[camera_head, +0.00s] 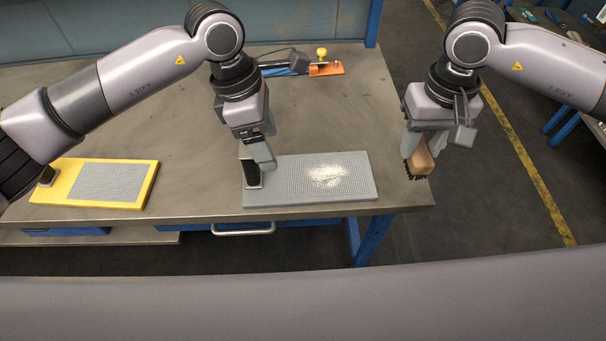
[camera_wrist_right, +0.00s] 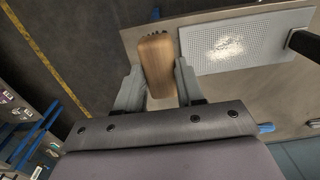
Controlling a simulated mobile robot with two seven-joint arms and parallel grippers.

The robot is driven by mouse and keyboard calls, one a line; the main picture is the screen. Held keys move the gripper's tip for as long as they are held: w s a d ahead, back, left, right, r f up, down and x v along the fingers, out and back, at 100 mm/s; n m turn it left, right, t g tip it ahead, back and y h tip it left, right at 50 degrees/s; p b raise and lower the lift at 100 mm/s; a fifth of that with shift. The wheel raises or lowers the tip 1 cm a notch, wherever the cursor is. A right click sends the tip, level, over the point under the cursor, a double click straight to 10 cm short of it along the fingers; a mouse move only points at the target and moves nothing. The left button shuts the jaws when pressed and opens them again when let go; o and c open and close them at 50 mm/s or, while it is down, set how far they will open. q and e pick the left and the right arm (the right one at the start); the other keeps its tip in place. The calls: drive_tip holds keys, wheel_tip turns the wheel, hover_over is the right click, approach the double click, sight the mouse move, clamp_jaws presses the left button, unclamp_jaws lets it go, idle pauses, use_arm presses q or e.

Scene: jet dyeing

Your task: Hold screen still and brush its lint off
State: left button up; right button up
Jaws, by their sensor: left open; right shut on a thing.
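A grey screen (camera_head: 290,185) lies flat near the table's front edge, with a pale patch of lint (camera_head: 328,176) right of its middle. It also shows in the right wrist view (camera_wrist_right: 270,52). A black handle stands at its left end. My left gripper (camera_head: 258,172) is open at this handle; whether it touches it I cannot tell. My right gripper (camera_head: 417,150) is shut on a wooden brush (camera_wrist_right: 157,60) with dark bristles. It holds the brush (camera_head: 421,160) above the table's right edge, apart from the screen.
A second screen with a yellow frame (camera_head: 148,185) lies on the table (camera_head: 200,190) at the left. An orange object (camera_head: 326,70) with a yellow knob lies at the back. The table between the two screens is bare. Floor lies beyond the table's right edge.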

sight(243, 151)
use_arm(q)
drive_tip(key=w+a, duration=0.1)
drive_tip(key=a+y, duration=0.1)
drive_tip(key=a, duration=0.1)
drive_tip(key=w+a+r+y, duration=0.1)
drive_tip(key=shift+w+a+r+t, duration=0.1)
drive_tip(key=shift+w+a+t, duration=0.2)
drive_tip(key=shift+a+t, duration=0.1)
drive_tip(key=shift+a+y, duration=0.1)
drive_tip(key=shift+y, duration=0.2)
wheel_tip(243, 151, down, 4)
drive_tip(key=shift+f, duration=0.1)
wheel_tip(243, 151, down, 8)
drive_tip(key=b, duration=0.3)
use_arm(e)
wheel_tip(243, 151, down, 3)
drive_tip(key=shift+f, duration=0.15)
use_arm(q)
drive_tip(key=shift+c, duration=0.3)
drive_tip(key=shift+r, duration=0.2)
drive_tip(key=c, duration=1)
